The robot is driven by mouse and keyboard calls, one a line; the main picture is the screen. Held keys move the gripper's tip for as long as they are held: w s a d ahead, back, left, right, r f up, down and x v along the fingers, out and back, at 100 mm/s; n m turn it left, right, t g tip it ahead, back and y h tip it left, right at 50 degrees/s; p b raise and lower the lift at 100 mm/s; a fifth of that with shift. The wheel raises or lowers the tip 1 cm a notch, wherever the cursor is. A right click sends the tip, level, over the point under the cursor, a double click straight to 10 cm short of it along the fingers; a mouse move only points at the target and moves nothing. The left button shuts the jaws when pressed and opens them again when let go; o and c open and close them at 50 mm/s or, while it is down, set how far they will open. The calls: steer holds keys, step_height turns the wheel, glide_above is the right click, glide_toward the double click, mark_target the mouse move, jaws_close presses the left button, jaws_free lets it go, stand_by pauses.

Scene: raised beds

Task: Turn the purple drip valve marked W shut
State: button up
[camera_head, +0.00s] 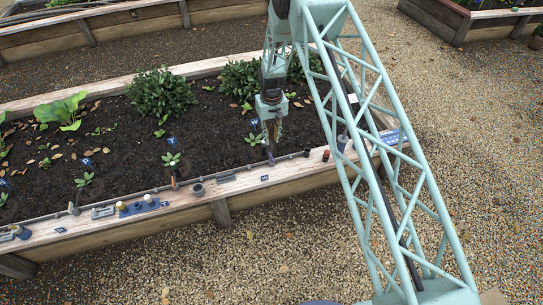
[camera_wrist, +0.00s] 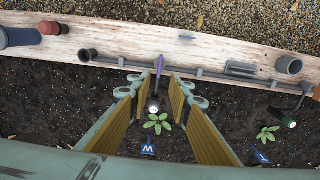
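The purple drip valve lever (camera_wrist: 159,66) stands out across the grey drip pipe (camera_wrist: 205,73) in the wrist view, roughly square to the pipe. A blue tag marked W (camera_wrist: 147,150) stands in the soil beside a small seedling below it. My gripper (camera_wrist: 161,86) is open and empty, with one finger on each side of the lever's line; I cannot tell whether either finger touches it. In the head view my gripper (camera_head: 270,146) points down at the bed's front edge, and a bit of the purple valve (camera_head: 271,159) shows just under it.
A red knob (camera_wrist: 48,28) and a blue cylinder (camera_wrist: 17,38) lie left on the wooden rim (camera_wrist: 135,40). A grey cup (camera_wrist: 289,65), a grey bracket (camera_wrist: 241,69) and another drip outlet (camera_wrist: 290,122) are to the right. Leafy bushes (camera_head: 161,92) grow in the bed behind.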

mark_target(271, 156)
step_height(271, 156, down, 13)
steer(key=shift+b, duration=0.95)
steer(key=shift+c, duration=0.8)
jaws_close()
